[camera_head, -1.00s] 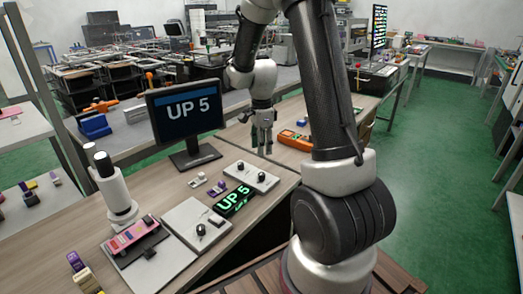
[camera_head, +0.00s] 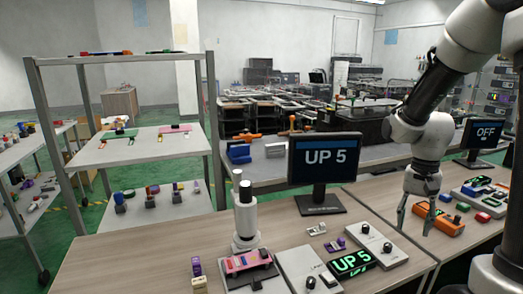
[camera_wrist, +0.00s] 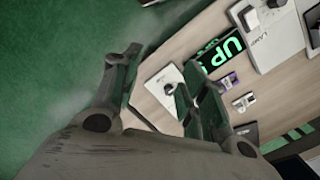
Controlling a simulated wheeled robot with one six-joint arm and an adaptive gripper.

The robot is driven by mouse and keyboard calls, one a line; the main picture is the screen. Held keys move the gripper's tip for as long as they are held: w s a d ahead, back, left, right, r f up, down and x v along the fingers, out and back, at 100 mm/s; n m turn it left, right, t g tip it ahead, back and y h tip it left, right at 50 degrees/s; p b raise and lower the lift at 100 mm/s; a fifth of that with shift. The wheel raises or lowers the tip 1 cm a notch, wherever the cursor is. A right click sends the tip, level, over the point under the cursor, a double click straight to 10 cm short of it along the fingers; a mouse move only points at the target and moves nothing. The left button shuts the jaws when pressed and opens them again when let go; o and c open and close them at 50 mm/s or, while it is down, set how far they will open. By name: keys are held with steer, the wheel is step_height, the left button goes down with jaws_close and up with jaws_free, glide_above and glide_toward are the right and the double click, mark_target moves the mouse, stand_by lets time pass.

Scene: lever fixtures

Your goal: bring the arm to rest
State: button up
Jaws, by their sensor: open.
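My gripper (camera_head: 414,228) hangs from my arm over the right part of the bench in the head view, fingers pointing down and spread. Nothing is between its fingers. In the wrist view the two fingers of my gripper (camera_wrist: 158,75) stand wide apart, with floor and bench edge behind them. The lever panels lie to the left of it: a panel with two black knobs (camera_head: 383,245), and a grey panel (camera_head: 303,268) with a knob. A green-lit display (camera_head: 351,263) reading "UP 5" lies between them.
A monitor (camera_head: 324,160) reading "UP 5" stands behind the panels; another (camera_head: 482,134) at right reads "OFF". An orange device (camera_head: 440,219) lies close by my gripper. A white cylinder post (camera_head: 245,215) and pink device (camera_head: 247,262) stand left. Shelves (camera_head: 135,148) fill the left.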

steer(key=s+a+r+n+t, duration=0.1)
steer(key=s+r+n+t, duration=0.2)
steer(key=s+r, duration=0.4)
steer(key=s+a+r+n+t, duration=0.2)
steer(key=s+r+n, duration=0.2)
steer(key=s+r, duration=0.3)
steer(key=shift+a+r+t, duration=0.25)
steer(key=shift+r+t, duration=0.15)
